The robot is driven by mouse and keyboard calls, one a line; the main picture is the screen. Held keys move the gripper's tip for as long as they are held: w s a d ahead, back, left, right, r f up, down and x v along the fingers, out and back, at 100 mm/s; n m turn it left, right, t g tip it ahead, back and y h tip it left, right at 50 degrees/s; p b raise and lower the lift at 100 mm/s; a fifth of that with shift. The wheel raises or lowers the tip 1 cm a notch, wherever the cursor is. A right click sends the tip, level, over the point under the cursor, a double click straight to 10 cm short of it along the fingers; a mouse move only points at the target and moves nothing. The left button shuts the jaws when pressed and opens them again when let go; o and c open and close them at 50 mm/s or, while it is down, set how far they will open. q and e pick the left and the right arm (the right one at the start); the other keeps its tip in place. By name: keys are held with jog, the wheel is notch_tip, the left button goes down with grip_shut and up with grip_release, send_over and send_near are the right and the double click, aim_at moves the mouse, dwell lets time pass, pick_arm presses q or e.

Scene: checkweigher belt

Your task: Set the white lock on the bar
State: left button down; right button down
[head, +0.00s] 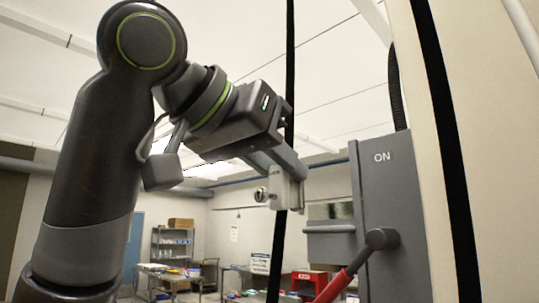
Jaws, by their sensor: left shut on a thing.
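My left gripper (288,170) reaches in from the upper left and points down. It is shut on a small pale block, which looks like the white lock (286,193); the fingers hide part of it. A short grey bar (329,228) sticks out to the left from a grey switch box (388,205) marked ON. The held lock is up and to the left of the bar in the picture, with a gap showing between them. My right gripper is not in view.
A lever with a red grip (336,287) slants down and left from a dark hub (382,239) on the box. A black upright strip passes behind my left gripper. A pale panel fills the right side. Shelves (172,243) and tables stand far behind.

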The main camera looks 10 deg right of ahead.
aim_at(300, 201)
pick_arm(q)
jog(key=w+d+p, duration=0.1)
jog(key=d, duration=0.1)
jog(key=w+d+p, duration=0.1)
jog(key=w+d, duration=0.1)
jog(key=shift+w+d, duration=0.25)
dwell(0.4)
jog(key=shift+f, duration=0.1)
dwell(0.5)
jog(key=shift+f+b, duration=2.05)
jog(key=shift+f, duration=0.2)
jog(key=c, duration=1.2)
grip_release()
